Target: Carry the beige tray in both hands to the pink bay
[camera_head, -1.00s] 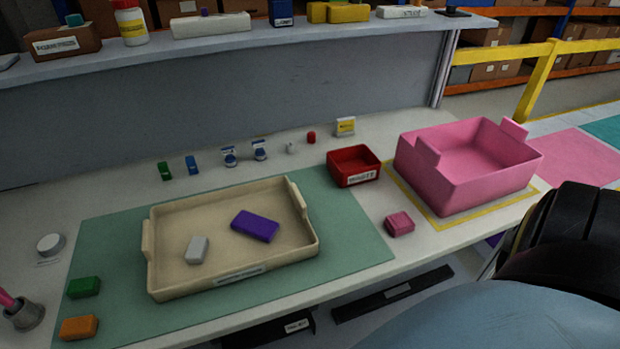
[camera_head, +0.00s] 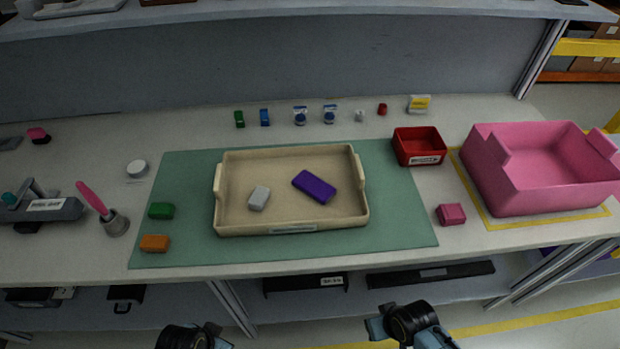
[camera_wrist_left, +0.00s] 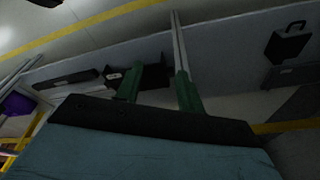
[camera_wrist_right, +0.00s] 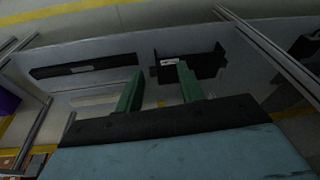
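The beige tray (camera_head: 230,228) lies flat on a green mat (camera_head: 400,225) on the workbench, with a raised handle at its left and right ends. A grey block (camera_head: 259,197) and a purple block (camera_head: 314,187) lie inside it. My left gripper (camera_wrist_left: 157,82) is open and empty in the left wrist view. My right gripper (camera_wrist_right: 160,82) is open and empty in the right wrist view. In the head view both arms show only at the bottom edge, in front of the bench and apart from the tray. No pink floor area shows in the current head view.
A pink bin (camera_head: 520,200) stands right of the mat inside a yellow outline. A red bin (camera_head: 418,160) and a pink block (camera_head: 451,214) sit between. Green (camera_head: 161,210) and orange (camera_head: 154,243) blocks lie left of the tray. A shelf (camera_head: 300,12) spans the back.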

